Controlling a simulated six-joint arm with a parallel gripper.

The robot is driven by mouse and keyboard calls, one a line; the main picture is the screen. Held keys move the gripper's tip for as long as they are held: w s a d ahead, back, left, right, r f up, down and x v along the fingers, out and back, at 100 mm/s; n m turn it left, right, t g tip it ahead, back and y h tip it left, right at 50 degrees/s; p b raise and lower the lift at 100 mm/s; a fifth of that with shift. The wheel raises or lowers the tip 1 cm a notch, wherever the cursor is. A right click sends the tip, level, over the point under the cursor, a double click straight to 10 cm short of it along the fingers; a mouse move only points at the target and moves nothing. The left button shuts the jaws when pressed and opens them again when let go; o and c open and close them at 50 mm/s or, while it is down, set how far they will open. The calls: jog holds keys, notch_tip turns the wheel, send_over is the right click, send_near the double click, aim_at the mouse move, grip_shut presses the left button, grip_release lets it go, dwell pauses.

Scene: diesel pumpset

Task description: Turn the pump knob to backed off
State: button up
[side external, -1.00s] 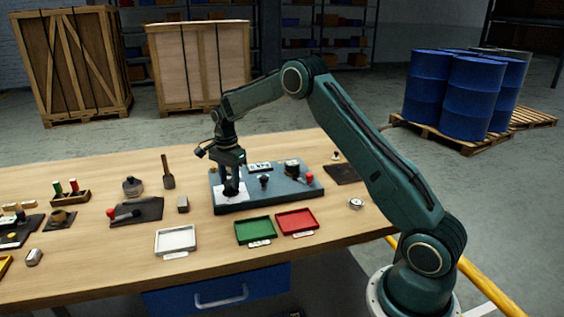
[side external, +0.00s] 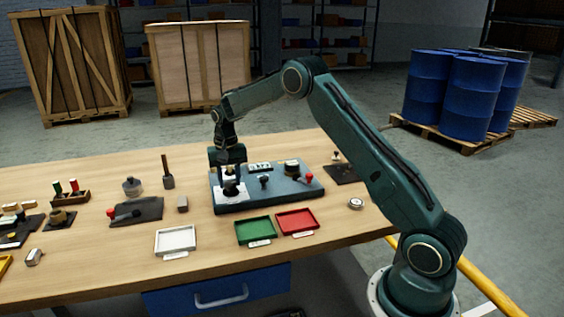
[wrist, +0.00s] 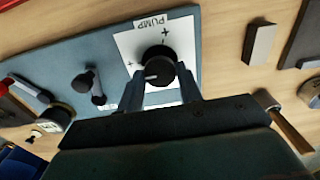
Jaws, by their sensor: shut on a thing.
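The pump knob (wrist: 158,64) is round and black with a pale pointer mark. It sits on a white plate (wrist: 127,44) marked PUMP with plus signs, on a blue-grey panel (wrist: 70,55). In the side view the knob (side external: 232,188) is at the panel's left end. My gripper (wrist: 161,82) has one finger on each side of the knob and is shut on it. In the side view my gripper (side external: 227,170) reaches down at the knob from behind. The far ends of the fingers are partly hidden by the knob.
A black-topped control (side external: 264,180) and a red-knobbed lever (side external: 308,178) stand farther right on the panel. White (side external: 176,240), green (side external: 255,229) and red (side external: 297,220) trays lie in front. A small grey block (side external: 182,204) lies left of the panel.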

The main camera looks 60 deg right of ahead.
jog(key=n, duration=0.4)
jog(key=shift+n, duration=0.3)
jog(key=n, duration=0.4)
jog(key=shift+r+n, duration=0.1)
jog(key=shift+n, duration=0.2)
jog(key=n, duration=0.4)
jog(key=shift+n, duration=2.1)
jog(key=o, duration=1)
